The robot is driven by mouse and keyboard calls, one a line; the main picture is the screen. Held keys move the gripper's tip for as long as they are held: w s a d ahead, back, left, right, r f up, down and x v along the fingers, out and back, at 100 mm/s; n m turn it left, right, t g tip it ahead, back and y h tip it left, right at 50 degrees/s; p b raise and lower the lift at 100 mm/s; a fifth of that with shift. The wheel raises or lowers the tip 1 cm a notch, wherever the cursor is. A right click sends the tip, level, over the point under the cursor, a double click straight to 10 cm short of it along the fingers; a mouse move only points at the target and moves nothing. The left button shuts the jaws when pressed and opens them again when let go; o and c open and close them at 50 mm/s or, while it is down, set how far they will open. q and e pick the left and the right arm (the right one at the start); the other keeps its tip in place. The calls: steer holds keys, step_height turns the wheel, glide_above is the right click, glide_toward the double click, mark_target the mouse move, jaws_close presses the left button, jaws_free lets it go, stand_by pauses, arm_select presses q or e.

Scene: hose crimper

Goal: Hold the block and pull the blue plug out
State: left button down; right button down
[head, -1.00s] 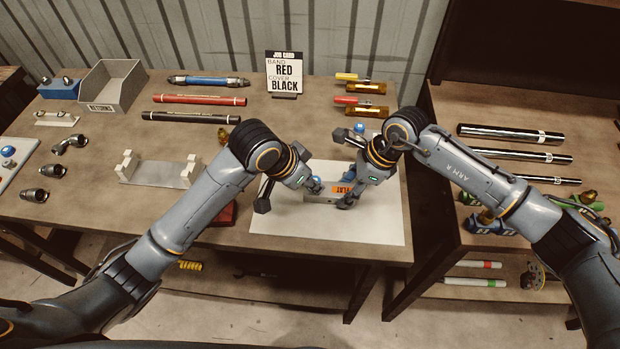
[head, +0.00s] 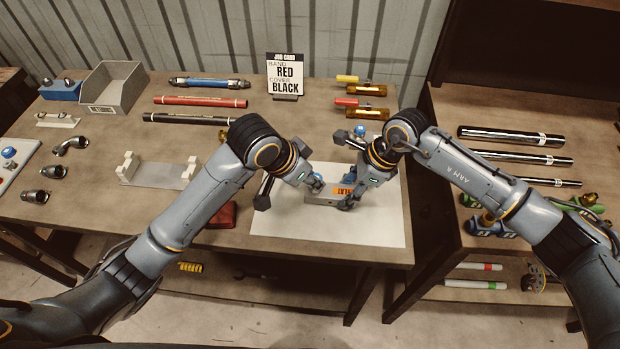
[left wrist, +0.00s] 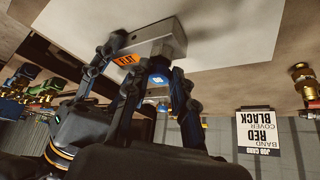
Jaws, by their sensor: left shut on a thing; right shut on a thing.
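A small grey block (head: 320,199) with an orange label sits over the white sheet (head: 280,226). It also shows in the left wrist view (left wrist: 155,40). My right gripper (head: 348,200) is shut on the block near its labelled end. My left gripper (head: 314,186) is shut on the blue plug (left wrist: 158,80), which sits between its fingers beside the block. The fingers hide much of the plug, and I cannot tell whether it is still seated in the block.
A job card (head: 285,75) stands at the back. A grey stand (head: 155,175) lies left of the sheet, and a dark red item (head: 226,214) lies near the front edge. Several hoses and fittings lie around. The front of the sheet is clear.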

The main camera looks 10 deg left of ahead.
arm_select(q)
steer(key=shift+r, duration=0.1)
arm_select(e)
steer(key=shift+s+d+f, duration=0.1)
steer(key=shift+s+f, duration=0.1)
steer(key=c, duration=0.7)
jaws_free()
steer(key=shift+r, duration=0.1)
arm_select(q)
step_height(320, 180, up, 7)
steer(key=shift+r, duration=0.2)
arm_select(e)
steer(key=shift+o, duration=0.2)
steer(key=shift+w, duration=0.1)
arm_select(q)
steer(key=shift+s, duration=0.1)
arm_select(e)
steer(key=v, duration=1.2)
